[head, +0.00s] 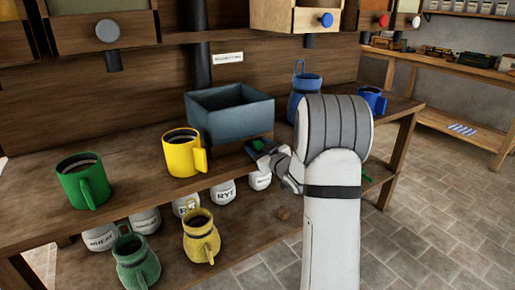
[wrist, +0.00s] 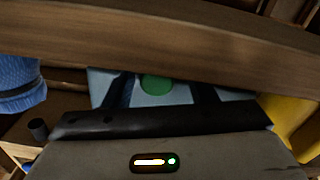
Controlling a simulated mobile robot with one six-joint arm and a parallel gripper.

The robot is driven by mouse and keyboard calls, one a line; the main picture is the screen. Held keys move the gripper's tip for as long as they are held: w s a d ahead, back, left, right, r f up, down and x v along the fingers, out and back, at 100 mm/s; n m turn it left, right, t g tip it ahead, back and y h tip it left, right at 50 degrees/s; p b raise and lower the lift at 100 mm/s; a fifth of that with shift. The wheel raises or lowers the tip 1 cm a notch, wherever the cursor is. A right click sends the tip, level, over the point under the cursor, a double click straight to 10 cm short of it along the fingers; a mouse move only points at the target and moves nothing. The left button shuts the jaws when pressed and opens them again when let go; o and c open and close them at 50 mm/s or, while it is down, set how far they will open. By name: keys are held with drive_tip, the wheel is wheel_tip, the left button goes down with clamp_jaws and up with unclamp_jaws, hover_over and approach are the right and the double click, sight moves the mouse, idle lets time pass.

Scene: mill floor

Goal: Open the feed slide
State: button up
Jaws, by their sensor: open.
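No part is labelled as the feed slide, and I cannot tell for sure which one it is. Wooden boxes with round knobs hang above the bench: a grey knob (head: 107,31), a blue knob (head: 326,19) and a red knob (head: 384,20). My gripper (head: 259,147) is low at the bench's front edge, in front of the grey-blue bin (head: 230,113). It is open. In the wrist view a round green thing (wrist: 155,84) shows between the dark fingers, before a light blue surface (wrist: 180,94). I cannot tell whether the fingers touch it.
On the bench (head: 130,212) stand a green mug (head: 83,181), a yellow mug (head: 181,154), a blue jug (head: 303,88) and a blue mug (head: 372,99). A wooden beam (wrist: 170,35) crosses the wrist view. The floor at right is clear.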

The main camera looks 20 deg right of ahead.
drive_tip(key=s+d, duration=0.1)
drive_tip(key=s, duration=0.6)
drive_tip(key=shift+s+d+p, duration=0.25)
drive_tip(key=shift+s+p, duration=0.1)
